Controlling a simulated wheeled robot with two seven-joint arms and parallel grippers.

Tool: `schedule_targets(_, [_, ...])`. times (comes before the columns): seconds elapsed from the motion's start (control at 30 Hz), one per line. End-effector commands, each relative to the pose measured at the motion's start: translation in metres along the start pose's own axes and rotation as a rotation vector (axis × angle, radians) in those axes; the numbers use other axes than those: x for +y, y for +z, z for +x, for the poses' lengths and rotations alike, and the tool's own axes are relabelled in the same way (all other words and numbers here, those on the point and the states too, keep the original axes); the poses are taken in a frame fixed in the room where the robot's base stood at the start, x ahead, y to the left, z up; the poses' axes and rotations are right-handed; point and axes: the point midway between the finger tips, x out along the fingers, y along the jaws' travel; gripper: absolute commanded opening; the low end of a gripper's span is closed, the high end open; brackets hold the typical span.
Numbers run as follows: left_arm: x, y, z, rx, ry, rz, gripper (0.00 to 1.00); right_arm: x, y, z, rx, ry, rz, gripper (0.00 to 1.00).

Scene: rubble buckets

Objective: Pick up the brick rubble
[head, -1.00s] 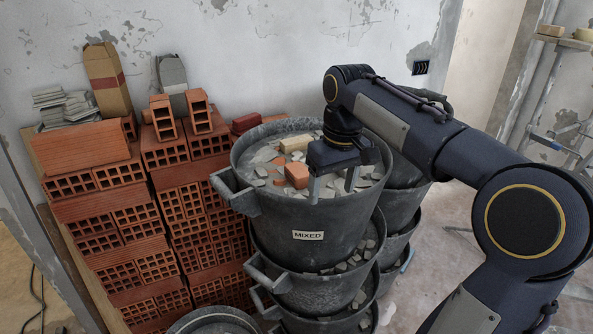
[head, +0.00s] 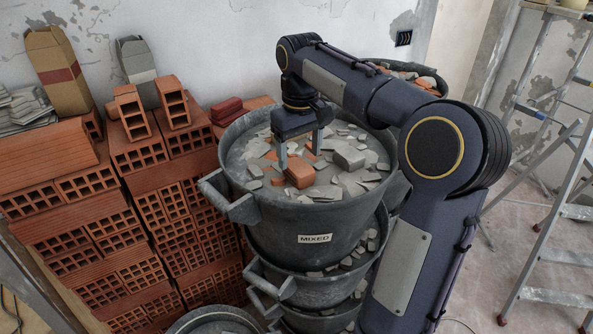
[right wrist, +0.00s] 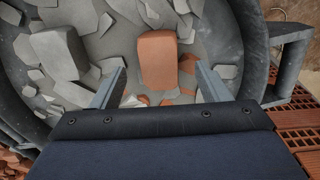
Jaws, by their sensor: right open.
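An orange piece of brick rubble (head: 299,174) lies among grey rubble in the top bucket (head: 323,219), which is labelled MIXED. In the right wrist view the brick rubble (right wrist: 158,60) shows just beyond and between my finger tips. My right gripper (head: 299,160) is open over the bucket, its fingers pointing down close to the brick rubble. In the right wrist view my right gripper (right wrist: 161,80) has a finger on each side, with gaps to the brick. Nothing is held. Smaller orange fragments (right wrist: 187,66) lie to the right of it. My left gripper is not in view.
Stacks of hollow red bricks (head: 83,210) stand left of the bucket. The bucket's side handle (head: 229,200) juts out to the left. Another rubble-filled bucket (head: 428,74) stands behind my right arm. A stepladder (head: 558,190) stands at the right.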

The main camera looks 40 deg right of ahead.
Motion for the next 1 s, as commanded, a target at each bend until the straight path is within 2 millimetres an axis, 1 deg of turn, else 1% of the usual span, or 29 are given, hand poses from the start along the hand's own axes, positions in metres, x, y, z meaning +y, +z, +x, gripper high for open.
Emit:
schedule_targets(0.2, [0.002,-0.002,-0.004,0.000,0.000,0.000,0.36,0.002,-0.005,0.032,-0.003,-0.001,0.000,0.69])
schedule_targets(0.3, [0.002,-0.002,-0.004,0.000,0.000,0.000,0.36,0.002,-0.005,0.043,-0.001,-0.001,0.000,0.69])
schedule_targets(0.4, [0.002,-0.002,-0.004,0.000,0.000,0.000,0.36,0.002,-0.005,0.048,0.000,-0.001,0.000,0.69])
schedule_targets(0.6, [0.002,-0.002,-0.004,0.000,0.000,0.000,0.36,0.002,-0.005,0.049,0.001,-0.001,-0.001,0.69])
schedule_targets(1.0, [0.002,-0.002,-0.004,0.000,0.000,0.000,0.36,0.002,-0.005,0.048,0.001,-0.001,0.000,0.17])
